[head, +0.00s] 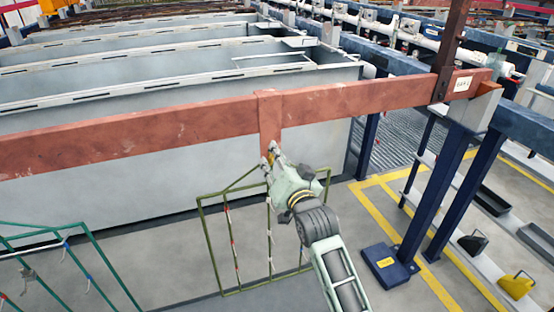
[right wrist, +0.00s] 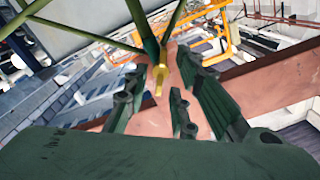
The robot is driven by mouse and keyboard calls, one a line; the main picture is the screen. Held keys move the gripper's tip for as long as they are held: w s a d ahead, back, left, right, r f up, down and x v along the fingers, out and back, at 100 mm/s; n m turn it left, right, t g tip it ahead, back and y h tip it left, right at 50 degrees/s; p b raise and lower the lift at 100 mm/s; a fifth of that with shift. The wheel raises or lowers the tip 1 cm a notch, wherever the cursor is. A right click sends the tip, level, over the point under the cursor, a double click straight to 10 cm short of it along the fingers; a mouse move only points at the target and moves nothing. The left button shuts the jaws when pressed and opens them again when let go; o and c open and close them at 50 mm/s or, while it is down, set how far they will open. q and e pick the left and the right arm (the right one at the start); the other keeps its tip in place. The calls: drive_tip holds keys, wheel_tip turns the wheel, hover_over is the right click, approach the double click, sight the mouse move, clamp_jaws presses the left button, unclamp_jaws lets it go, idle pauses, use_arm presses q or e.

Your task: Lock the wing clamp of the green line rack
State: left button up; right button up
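An olive-green rack (head: 236,291) hangs below the copper-coloured bar (head: 130,133), at the bar's downward tab (head: 269,112). A teal-green rack (head: 105,262) stands at the lower left; the frames do not label either rack. My right gripper (head: 270,156) is at the top of the olive rack, at the tab's lower end. In the right wrist view a small brass-yellow wing clamp (right wrist: 159,80) shows at the rack's top. My right gripper's dark green fingers (right wrist: 168,98) are spread around it, with visible gaps. Whether they touch it is unclear. My left gripper is not in view.
Long grey tanks (head: 180,100) lie behind the bar. A dark blue post (head: 432,195) on a blue foot (head: 389,264) supports the bar at right. A yellow container (head: 517,286) sits at far right. Floor between rack and post is clear.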

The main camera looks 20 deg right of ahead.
clamp_jaws()
idle(0.3)
drive_tip(key=shift+a+r+n+p, duration=0.1)
drive_tip(key=shift+n+p, duration=0.85)
drive_tip(key=shift+n, duration=0.6)
drive_tip(key=shift+a+n+p, duration=0.1)
drive_tip(key=shift+n+p, duration=0.85)
drive_tip(key=shift+n, duration=0.6)
drive_tip(key=shift+d, duration=0.1)
